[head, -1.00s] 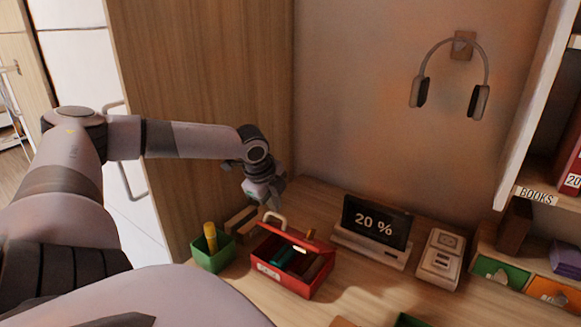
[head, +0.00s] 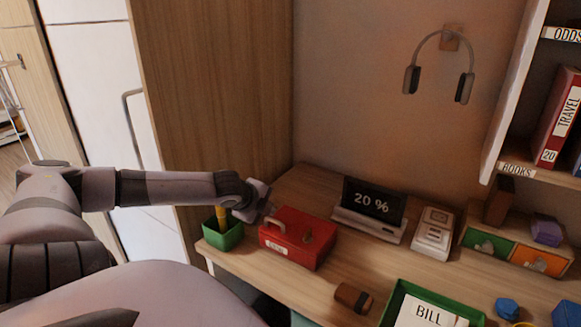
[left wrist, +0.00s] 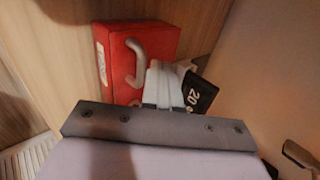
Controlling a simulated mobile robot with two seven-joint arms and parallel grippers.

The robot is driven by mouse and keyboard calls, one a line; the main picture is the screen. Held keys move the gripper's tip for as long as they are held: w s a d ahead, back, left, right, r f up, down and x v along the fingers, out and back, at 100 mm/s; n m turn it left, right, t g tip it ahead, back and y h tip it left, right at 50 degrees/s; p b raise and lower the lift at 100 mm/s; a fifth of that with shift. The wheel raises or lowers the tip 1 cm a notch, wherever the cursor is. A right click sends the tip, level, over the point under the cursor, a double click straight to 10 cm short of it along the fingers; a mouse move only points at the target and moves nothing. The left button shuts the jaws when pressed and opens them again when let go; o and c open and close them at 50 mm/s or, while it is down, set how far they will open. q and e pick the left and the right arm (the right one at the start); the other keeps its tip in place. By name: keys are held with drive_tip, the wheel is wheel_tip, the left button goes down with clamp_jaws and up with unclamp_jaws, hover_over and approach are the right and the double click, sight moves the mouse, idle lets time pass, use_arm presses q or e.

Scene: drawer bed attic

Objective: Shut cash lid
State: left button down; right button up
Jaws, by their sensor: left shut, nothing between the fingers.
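The red cash box (head: 288,258) stands on the desk with its lid (head: 300,228) lying down flat and looking shut. Its contents are hidden. A light handle on the lid also shows on the red box (left wrist: 160,38) in the left wrist view. My left gripper (head: 268,212) is shut and empty at the box's back left corner, close to the lid. Whether it touches the lid I cannot tell. Its pale fingers (left wrist: 163,85) show beside the box in the left wrist view. My right gripper is not in view.
A green pencil cup (head: 222,236) stands close left of the box. A "20 %" display (head: 371,203) and a white device (head: 433,234) stand to the right. A brown object (head: 353,298) and a green tray (head: 393,304) with a "BILL" card lie in front.

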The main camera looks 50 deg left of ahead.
use_arm(q)
drive_tip(key=shift+s+d+f, duration=0.1)
drive_tip(key=shift+s+f, duration=0.15)
drive_tip(key=shift+f, duration=0.3)
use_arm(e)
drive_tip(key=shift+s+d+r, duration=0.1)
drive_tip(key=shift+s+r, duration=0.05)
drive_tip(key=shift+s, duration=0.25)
use_arm(q)
wheel_tip(320, 180, up, 4)
drive_tip(key=p, duration=0.4)
drive_tip(key=shift+w+p, duration=0.15)
drive_tip(key=shift+p, duration=0.15)
drive_tip(key=v, duration=0.9)
drive_tip(key=shift+s+d, duration=0.15)
drive_tip(key=shift+s, duration=0.35)
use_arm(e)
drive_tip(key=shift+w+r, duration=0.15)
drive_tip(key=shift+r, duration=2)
